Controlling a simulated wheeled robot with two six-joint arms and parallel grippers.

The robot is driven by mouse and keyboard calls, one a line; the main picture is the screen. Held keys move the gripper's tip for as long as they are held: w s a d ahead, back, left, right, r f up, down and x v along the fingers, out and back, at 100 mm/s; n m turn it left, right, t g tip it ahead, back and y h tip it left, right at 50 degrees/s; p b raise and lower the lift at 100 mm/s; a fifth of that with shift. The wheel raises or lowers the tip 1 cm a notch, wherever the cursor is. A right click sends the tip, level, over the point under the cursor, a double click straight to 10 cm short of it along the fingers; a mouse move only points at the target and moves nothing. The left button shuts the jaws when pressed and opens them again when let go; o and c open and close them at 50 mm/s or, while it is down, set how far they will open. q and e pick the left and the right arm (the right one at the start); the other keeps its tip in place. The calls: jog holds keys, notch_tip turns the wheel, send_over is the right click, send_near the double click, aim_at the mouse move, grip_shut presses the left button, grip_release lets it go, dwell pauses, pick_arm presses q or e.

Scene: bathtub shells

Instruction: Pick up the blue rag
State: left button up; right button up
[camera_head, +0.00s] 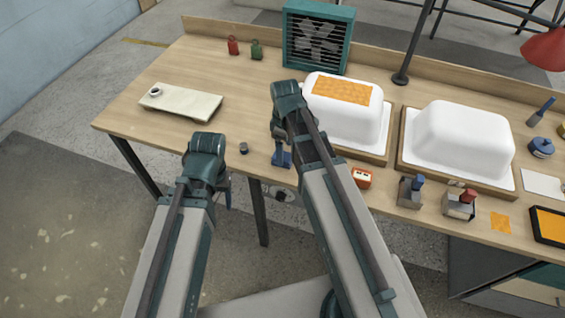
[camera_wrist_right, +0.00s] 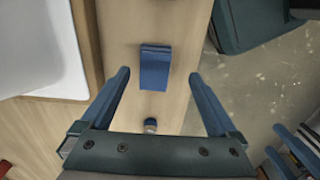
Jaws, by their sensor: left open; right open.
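The blue rag (camera_head: 282,158) lies on the wooden table near its front edge. In the right wrist view the blue rag (camera_wrist_right: 155,68) looks like a small folded block lying ahead of the fingertips, between the two finger lines. My right gripper (camera_wrist_right: 161,78) is open and empty above the table. In the head view my right gripper (camera_head: 277,130) is just above and beside the rag, partly hidden by its own wrist. My left gripper (camera_head: 228,193) hangs off the table's front edge, left of the rag, its fingers mostly hidden behind its wrist.
A small dark cylinder (camera_head: 244,148) stands left of the rag. White tub shells (camera_head: 372,118) (camera_head: 460,138) rest on boards behind and to the right. A pale slab (camera_head: 182,101) lies at left.

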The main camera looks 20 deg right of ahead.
jog(key=f+b, duration=0.3)
jog(key=w+f+b, duration=0.1)
jog(key=f+b, duration=0.1)
jog(key=shift+f, duration=0.15)
jog(key=c, duration=1.5)
jog(key=shift+o, duration=0.2)
jog(key=shift+r, duration=0.25)
